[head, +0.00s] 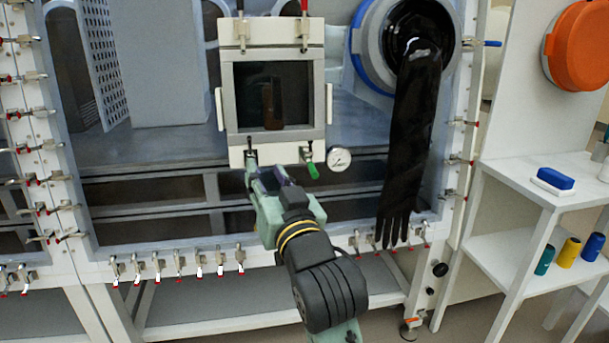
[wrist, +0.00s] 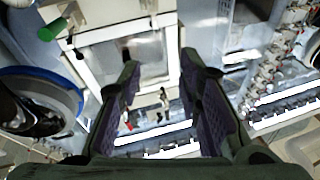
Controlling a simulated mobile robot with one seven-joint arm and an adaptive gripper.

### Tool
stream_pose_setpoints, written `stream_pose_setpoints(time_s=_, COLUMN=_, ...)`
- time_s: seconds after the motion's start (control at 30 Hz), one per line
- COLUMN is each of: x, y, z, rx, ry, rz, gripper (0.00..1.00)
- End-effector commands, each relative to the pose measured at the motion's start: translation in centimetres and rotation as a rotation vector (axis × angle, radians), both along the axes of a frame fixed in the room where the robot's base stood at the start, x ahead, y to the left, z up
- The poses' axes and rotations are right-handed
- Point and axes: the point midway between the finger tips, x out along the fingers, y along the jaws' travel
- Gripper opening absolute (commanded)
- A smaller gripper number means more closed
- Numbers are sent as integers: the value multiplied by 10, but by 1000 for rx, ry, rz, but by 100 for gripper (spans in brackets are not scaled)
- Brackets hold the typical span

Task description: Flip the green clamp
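The green clamp (head: 313,169) is at the lower right corner of the small framed door (head: 282,154). Its green handle hangs down and slants a little to the right. In the wrist view the green handle (wrist: 52,30) shows at the upper left, outside the finger gap. My gripper (head: 262,170) is in front of the door's lower left part, to the left of the green clamp and apart from it. In the wrist view my gripper (wrist: 160,60) has its two dark fingers spread wide with nothing between them. The gripper is open.
A dark-handled clamp (head: 250,146) sits near my fingertips. A round gauge (head: 339,159) is right of the green clamp. A black glove (head: 405,150) hangs further right. Several clamps (head: 180,262) line the lower frame. A white shelf (head: 545,185) stands at right.

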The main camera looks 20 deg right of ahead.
Motion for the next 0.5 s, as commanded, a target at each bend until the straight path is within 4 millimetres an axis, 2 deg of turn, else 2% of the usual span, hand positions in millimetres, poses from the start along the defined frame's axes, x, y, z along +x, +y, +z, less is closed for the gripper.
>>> stream_pose_setpoints(time_s=0.03, x=-9, y=-32, z=-11, rx=13, ry=45, rz=-60, gripper=32)
stream_pose_setpoints(time_s=0.1, x=-19, y=-61, z=-24, rx=30, ry=97, rz=-113, gripper=32)
stream_pose_setpoints(time_s=0.2, x=-31, y=-85, z=-36, rx=49, ry=145, rz=-160, gripper=32)
stream_pose_setpoints(time_s=0.37, x=-32, y=-98, z=-42, rx=62, ry=172, rz=-182, gripper=32)
stream_pose_setpoints(time_s=0.5, x=-13, y=-100, z=-41, rx=62, ry=173, rz=-181, gripper=32)
